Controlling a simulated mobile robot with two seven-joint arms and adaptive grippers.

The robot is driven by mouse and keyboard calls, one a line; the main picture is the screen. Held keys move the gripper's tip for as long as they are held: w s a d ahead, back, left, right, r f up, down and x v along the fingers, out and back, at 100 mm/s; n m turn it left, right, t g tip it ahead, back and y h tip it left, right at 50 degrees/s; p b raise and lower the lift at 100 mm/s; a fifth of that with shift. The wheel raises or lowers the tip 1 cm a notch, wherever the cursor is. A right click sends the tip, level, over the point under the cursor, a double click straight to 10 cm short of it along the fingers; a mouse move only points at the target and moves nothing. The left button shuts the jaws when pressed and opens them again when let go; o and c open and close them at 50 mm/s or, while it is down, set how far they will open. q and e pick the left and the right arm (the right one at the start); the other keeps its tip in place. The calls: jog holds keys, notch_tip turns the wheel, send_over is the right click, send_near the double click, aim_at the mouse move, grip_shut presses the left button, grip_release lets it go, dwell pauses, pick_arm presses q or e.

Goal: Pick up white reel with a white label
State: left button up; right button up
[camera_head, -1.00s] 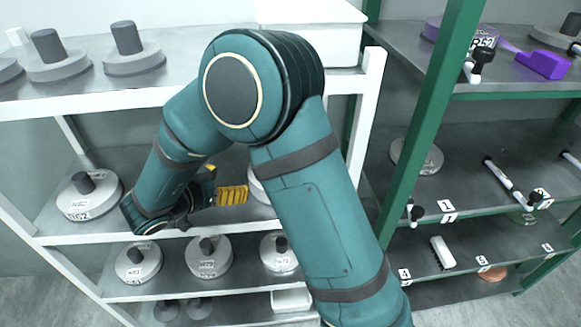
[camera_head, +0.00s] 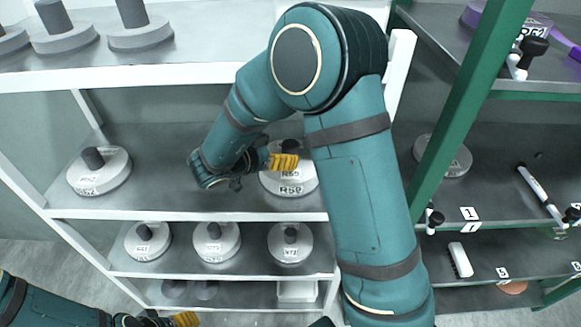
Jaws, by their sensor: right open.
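A white reel (camera_head: 289,190) with a white label and a dark hub stands on the middle shelf (camera_head: 230,205), right of centre, partly hidden by my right arm and gripper. My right gripper (camera_head: 284,161), with yellow finger pads, is open and shows in front of the reel's upper part; I cannot tell whether it touches it. A similar white labelled reel (camera_head: 99,173) stands at the left of the same shelf. Several more stand on the shelf below, such as one at its left (camera_head: 147,242). My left gripper (camera_head: 185,320) is at the bottom edge, only partly in view.
Grey reels with dark hubs (camera_head: 140,30) stand on the top shelf. A white post (camera_head: 400,65) and a green rack post (camera_head: 470,110) rise right of my arm. The middle shelf is bare between the left reel and my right gripper.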

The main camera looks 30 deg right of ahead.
aim_at(295, 148)
jog(key=x, duration=0.1)
jog(key=b+x, duration=0.1)
jog(key=x, duration=0.3)
jog(key=shift+s+f+b, duration=0.1)
jog(key=shift+s+b, duration=0.15)
jog(key=shift+b, duration=0.05)
jog(key=shift+w+d+f, duration=0.1)
jog(key=shift+w+d, duration=0.05)
jog(key=shift+d, duration=0.3)
jog(key=shift+c, duration=0.3)
grip_shut()
